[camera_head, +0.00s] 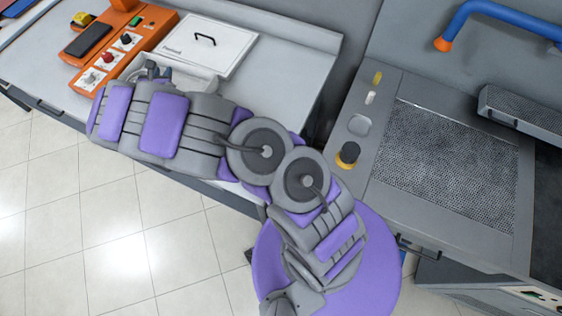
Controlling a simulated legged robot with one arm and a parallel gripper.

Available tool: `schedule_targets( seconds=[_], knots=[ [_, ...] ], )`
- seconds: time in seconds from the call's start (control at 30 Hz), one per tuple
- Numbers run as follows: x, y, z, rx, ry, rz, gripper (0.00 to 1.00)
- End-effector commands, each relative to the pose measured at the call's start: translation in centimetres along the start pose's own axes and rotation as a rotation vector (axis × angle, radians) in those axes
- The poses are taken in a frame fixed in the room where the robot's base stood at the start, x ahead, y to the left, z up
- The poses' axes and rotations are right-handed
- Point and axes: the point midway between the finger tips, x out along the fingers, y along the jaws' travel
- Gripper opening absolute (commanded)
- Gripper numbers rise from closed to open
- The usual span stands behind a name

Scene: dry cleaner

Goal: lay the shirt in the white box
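A white box (205,84) sits on the counter at the upper left, largely hidden behind my arm. Small dark grey parts (150,70) show at its left end, beside a small bluish bit (166,73). They may be part of my gripper, but I cannot tell. My forearm covers the area, so the fingertips do not show clearly. No shirt can be made out; whether the bluish bit is part of it is unclear.
A white flat panel with a black handle (205,41) lies behind the box. An orange control unit (115,45) with knobs stands to its left. The counter right of the panel is clear. At right stands a grey machine with a mesh plate (450,165) and a blue handle (490,12).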

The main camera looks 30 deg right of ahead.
Motion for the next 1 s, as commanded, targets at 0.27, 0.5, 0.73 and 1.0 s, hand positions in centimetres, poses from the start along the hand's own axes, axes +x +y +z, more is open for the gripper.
schedule_targets(
  seconds=[0.27,0.5,0.73,1.0],
  knots=[
    [-2.6,-15.4,13.5,0.448,-0.132,-0.377,0.3],
    [-9.6,-27.5,17.9,0.845,-0.197,-0.682,0.3],
    [-18.3,-35.7,17.0,1.217,-0.201,-0.962,0.3],
    [-29.5,-39.5,12.1,1.611,-0.114,-1.278,0.3]
  ],
)
